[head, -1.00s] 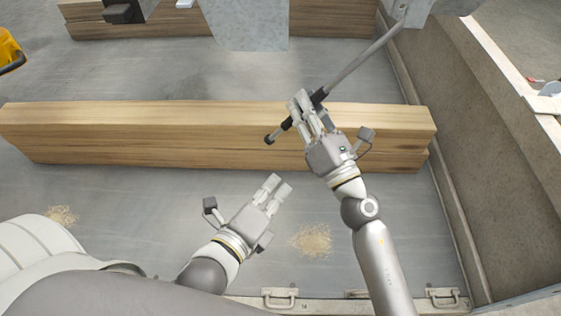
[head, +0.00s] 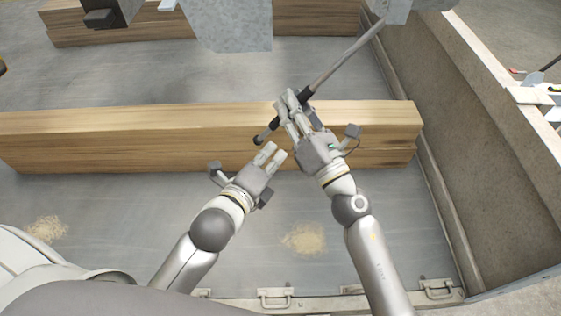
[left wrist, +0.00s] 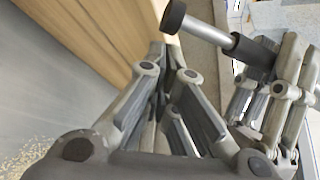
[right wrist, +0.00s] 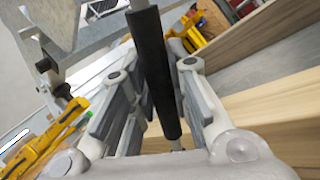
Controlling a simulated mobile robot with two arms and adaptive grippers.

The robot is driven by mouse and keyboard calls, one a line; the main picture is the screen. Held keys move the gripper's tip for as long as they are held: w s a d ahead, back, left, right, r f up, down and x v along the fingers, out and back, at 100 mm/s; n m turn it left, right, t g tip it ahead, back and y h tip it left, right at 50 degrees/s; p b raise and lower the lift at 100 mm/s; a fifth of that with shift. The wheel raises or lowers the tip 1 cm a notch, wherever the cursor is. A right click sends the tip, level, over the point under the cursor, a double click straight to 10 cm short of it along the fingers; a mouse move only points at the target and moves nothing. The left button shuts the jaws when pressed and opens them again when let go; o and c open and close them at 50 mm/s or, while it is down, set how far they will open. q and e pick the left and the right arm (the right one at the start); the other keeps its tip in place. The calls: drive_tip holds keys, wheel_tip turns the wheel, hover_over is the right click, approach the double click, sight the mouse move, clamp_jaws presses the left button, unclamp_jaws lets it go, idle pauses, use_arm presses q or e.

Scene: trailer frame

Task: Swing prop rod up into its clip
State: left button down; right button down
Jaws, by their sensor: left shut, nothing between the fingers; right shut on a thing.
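The prop rod (head: 340,58) is a thin grey rod with dark grip sections. It slants from a metal bracket at the top right down to a black-capped end (head: 259,139) in front of the timber. My right gripper (head: 287,105) is shut on the rod's dark grip; the right wrist view shows this grip (right wrist: 153,70) between its fingers. My left gripper (head: 271,155) is shut and empty, just below the rod's lower end. In the left wrist view the capped end (left wrist: 173,16) is beyond the left fingers (left wrist: 170,62), apart from them. I cannot make out the clip.
A long stacked timber beam (head: 180,135) lies across the grey bed behind my grippers. Another beam (head: 320,18) lies farther back. A galvanized panel (head: 232,22) hangs at the top. A side wall (head: 470,130) bounds the right. Sawdust (head: 304,239) lies on the floor.

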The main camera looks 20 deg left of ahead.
use_arm(q)
drive_tip(key=shift+a+r, duration=0.15)
drive_tip(key=shift+a, duration=0.1)
use_arm(e)
drive_tip(key=shift+w+f, duration=0.1)
use_arm(q)
drive_tip(key=shift+s+a+r, duration=0.15)
drive_tip(key=shift+a+r, duration=0.55)
drive_tip(key=shift+a, duration=0.35)
use_arm(e)
drive_tip(key=shift+w+d+f, duration=0.15)
drive_tip(key=shift+f, duration=0.05)
drive_tip(key=c, duration=1.3)
unclamp_jaws()
drive_tip(key=shift+s+d, duration=0.1)
drive_tip(key=shift+s, duration=0.1)
drive_tip(key=shift+c, duration=0.2)
use_arm(q)
drive_tip(key=shift+s+d+r, duration=0.1)
drive_tip(key=shift+s+d, duration=0.05)
use_arm(e)
drive_tip(key=shift+r, duration=0.1)
drive_tip(key=shift+a+r, duration=0.15)
drive_tip(key=shift+a, duration=0.05)
